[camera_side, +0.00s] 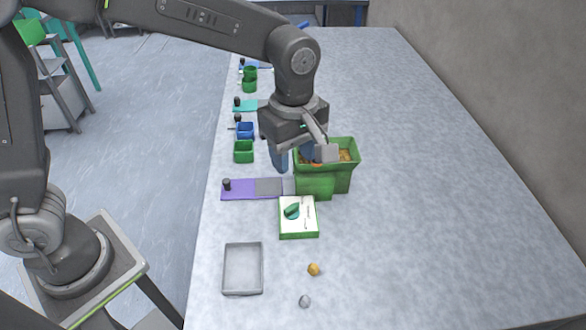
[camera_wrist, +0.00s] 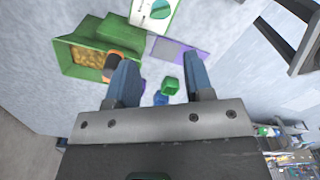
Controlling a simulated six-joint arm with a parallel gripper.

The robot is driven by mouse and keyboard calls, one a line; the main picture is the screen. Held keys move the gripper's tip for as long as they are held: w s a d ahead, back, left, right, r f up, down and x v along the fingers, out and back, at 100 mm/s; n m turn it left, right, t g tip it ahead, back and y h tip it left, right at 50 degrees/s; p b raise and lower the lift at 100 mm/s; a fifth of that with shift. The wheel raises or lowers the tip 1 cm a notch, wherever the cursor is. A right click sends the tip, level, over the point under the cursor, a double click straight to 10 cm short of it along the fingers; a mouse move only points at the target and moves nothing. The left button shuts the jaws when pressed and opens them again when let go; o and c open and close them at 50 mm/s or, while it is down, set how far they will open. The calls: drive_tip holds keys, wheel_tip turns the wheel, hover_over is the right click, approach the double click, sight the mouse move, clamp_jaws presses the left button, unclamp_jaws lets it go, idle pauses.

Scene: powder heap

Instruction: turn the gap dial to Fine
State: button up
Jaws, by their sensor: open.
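A white-topped green box (camera_side: 298,222) on the table carries a green dial (camera_side: 291,211) with small marks beside it. The marks are too small to read. The box shows in the wrist view (camera_wrist: 153,14) at the top edge, with part of the dial (camera_wrist: 161,17). My gripper (camera_side: 296,157) is open and empty, with blue fingers. It is above and behind the dial box, at the left side of a green hopper (camera_side: 340,176) of yellow-brown grains. In the wrist view my gripper (camera_wrist: 163,68) has its left finger close to an orange-and-dark round part beside the hopper; contact is unclear.
A purple strip (camera_side: 240,189) with a black knob lies left of the hopper. A grey tray (camera_side: 242,268), a yellow lump (camera_side: 314,269) and a grey lump (camera_side: 305,301) lie in front. Green (camera_side: 243,151) and blue (camera_side: 245,130) cups stand behind. The right of the table is clear.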

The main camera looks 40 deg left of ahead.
sight(292, 207)
drive_tip(key=shift+m, duration=0.8)
drive_tip(key=shift+c, duration=0.7)
drive_tip(key=f+m, duration=0.4)
drive_tip(key=m, duration=0.1)
drive_tip(key=f+m, duration=0.9)
drive_tip(key=m, duration=0.1)
drive_tip(key=shift+a+f+m, duration=0.25)
drive_tip(key=shift+f+m, duration=0.05)
drive_tip(key=shift+f, duration=0.1)
drive_tip(key=shift+c, duration=0.4)
clamp_jaws()
